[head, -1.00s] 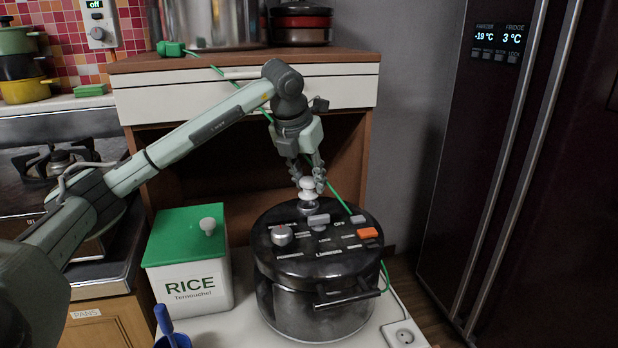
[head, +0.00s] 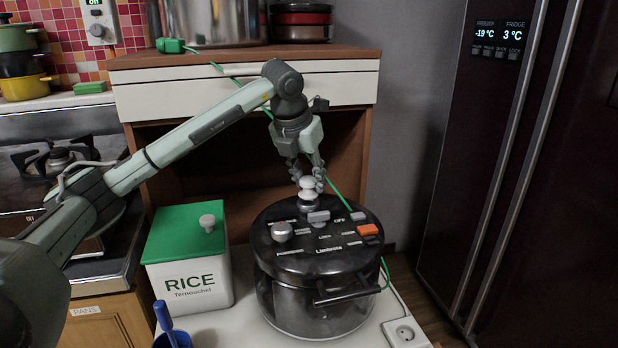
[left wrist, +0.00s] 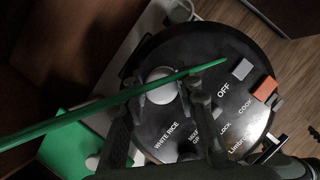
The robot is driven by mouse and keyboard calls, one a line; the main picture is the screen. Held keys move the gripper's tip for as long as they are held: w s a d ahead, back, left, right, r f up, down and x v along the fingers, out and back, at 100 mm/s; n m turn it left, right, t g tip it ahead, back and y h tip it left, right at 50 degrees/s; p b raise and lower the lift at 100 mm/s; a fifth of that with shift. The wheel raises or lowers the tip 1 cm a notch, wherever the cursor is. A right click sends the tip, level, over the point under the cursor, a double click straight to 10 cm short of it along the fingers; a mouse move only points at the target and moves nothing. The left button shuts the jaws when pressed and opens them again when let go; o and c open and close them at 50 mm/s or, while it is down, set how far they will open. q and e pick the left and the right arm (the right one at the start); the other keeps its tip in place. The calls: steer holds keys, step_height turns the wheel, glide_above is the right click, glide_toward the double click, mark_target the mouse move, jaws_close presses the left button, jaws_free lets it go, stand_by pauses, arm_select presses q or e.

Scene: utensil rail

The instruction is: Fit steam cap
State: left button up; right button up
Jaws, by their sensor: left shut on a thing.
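The steam cap (head: 307,186) is a small white, rounded piece at the back of the black lid of the rice cooker (head: 318,290). My left gripper (head: 307,178) points down and is shut on the cap, directly over the lid. I cannot tell whether the cap is seated or just above its place. In the left wrist view the fingers (left wrist: 172,92) reach over the lid (left wrist: 215,65), with a round white-grey piece between them. My right gripper is out of view.
A green cord (head: 337,203) hangs close behind the gripper and crosses the fingers in the wrist view. A rice box (head: 190,272) with a green lid stands left of the cooker. A socket (head: 404,332) is at the right; a wooden cabinet (head: 245,60) stands behind.

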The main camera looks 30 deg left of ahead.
arm_select(q)
steer(key=shift+f+b, duration=0.35)
steer(key=shift+f, duration=0.3)
steer(key=o, duration=1.2)
steer(key=shift+o, duration=0.2)
steer(key=shift+r, duration=0.1)
steer(key=v, duration=1.2)
